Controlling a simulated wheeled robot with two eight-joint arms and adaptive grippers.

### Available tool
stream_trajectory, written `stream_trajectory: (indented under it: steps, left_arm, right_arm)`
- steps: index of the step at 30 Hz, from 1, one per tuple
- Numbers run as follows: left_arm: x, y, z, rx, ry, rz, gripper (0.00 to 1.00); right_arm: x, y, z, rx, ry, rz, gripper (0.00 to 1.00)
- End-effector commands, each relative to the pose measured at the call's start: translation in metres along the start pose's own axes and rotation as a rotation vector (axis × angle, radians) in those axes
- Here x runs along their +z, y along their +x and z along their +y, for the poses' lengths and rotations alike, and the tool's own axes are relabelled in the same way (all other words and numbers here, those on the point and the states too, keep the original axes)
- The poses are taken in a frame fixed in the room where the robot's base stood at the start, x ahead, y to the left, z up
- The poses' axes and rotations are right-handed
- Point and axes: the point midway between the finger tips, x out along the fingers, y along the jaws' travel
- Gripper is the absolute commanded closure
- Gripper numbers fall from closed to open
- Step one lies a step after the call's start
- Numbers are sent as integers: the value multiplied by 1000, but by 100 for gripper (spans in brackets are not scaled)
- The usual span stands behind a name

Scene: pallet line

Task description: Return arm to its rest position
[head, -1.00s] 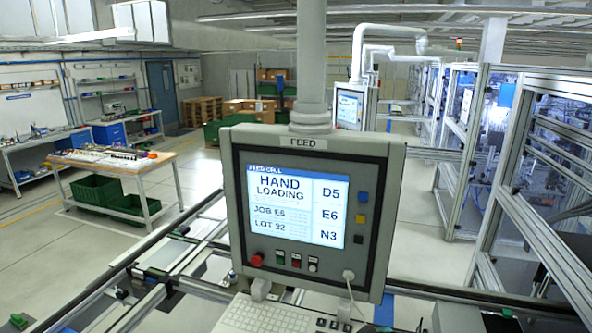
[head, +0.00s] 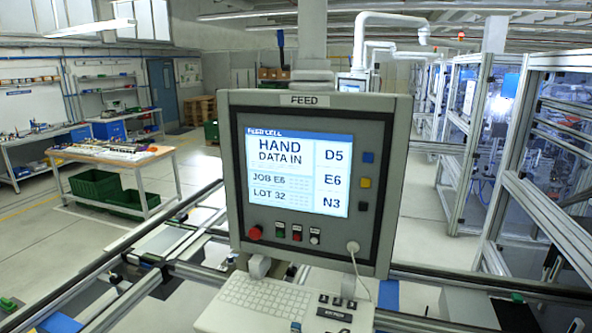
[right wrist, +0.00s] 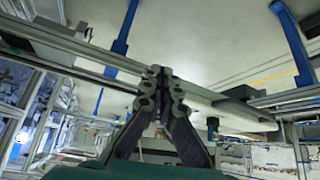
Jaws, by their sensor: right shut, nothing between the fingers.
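My right gripper (right wrist: 160,80) shows in the right wrist view, its dark fingers closed together with nothing held. It points toward metal rails and pale floor and touches no object that I can make out. In the head view, the grey FEED panel (head: 380,240) stands upright in the middle. Its lit screen (head: 298,210) reads HAND DATA IN, JOB E6, LOT 32, with D5, E6 and N3 at the right. A white keyboard (head: 262,303) sits on a shelf below it. My left gripper is not in view.
Aluminium rails (head: 440,282) run below and beside the panel. Framed machine cells (head: 560,150) stand at the right. A workbench (head: 110,152) with green crates (head: 97,187) under it stands at the left. Open floor (head: 45,240) lies at the left.

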Motion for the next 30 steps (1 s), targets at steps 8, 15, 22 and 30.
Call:
stream_trajectory:
  steps: [8,15,22,30]
  left_arm:
    - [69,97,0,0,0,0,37]
    - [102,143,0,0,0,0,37]
    - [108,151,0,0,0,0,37]
    - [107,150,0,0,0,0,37]
  right_arm:
    - [69,97,0,0,-1,0,100]
    - [102,143,0,0,-1,0,100]
    - [108,151,0,0,-1,0,100]
    - [107,150,0,0,-1,0,100]
